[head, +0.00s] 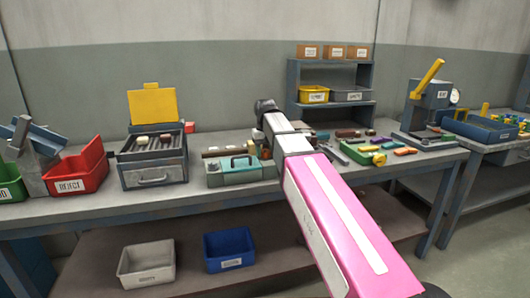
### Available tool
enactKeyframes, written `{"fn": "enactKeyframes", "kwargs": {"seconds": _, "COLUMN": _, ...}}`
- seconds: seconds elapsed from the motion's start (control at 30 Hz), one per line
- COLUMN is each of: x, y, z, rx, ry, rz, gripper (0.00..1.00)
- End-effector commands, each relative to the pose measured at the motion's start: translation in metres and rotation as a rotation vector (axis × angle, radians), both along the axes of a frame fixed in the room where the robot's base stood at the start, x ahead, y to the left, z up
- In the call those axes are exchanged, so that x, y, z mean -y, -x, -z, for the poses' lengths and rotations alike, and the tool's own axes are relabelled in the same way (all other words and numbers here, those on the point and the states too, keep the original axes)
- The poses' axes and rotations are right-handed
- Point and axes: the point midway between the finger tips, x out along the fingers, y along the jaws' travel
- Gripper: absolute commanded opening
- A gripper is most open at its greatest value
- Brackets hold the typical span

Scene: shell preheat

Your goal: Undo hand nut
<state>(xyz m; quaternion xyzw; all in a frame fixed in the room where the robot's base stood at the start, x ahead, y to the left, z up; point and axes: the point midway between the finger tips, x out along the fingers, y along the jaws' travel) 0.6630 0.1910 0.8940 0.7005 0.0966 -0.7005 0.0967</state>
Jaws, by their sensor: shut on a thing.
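My pink and white arm reaches from the lower right to the workbench. My gripper (258,138) is at its far end, small and partly hidden by my own wrist. It is low over the right end of a teal fixture (228,178) with a dark handle on top. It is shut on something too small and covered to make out. I cannot pick out the hand nut separately, nor tell whether it is on the fixture.
A grey drawer unit (153,175) with a yellow back plate and a red bin (78,172) stand left. A shelf rack (333,75) stands behind. Right are a green tray (369,157) and a yellow-levered press (428,95). Bench (115,205) front has some bare room.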

Motion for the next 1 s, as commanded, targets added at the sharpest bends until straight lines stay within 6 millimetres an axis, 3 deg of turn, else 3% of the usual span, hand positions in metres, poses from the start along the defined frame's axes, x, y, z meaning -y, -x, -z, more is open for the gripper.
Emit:
{"fn": "enactKeyframes", "kwargs": {"seconds": 0.5, "x": -0.0002, "y": -0.0002, "z": -0.0004, "rx": 0.0, "ry": 0.0, "rz": -0.347, "gripper": 0.23}}
{"fn": "enactKeyframes", "kwargs": {"seconds": 1.0, "x": -0.0002, "y": -0.0002, "z": -0.0004, "rx": 0.0, "ry": 0.0, "rz": -0.417, "gripper": 0.23}}
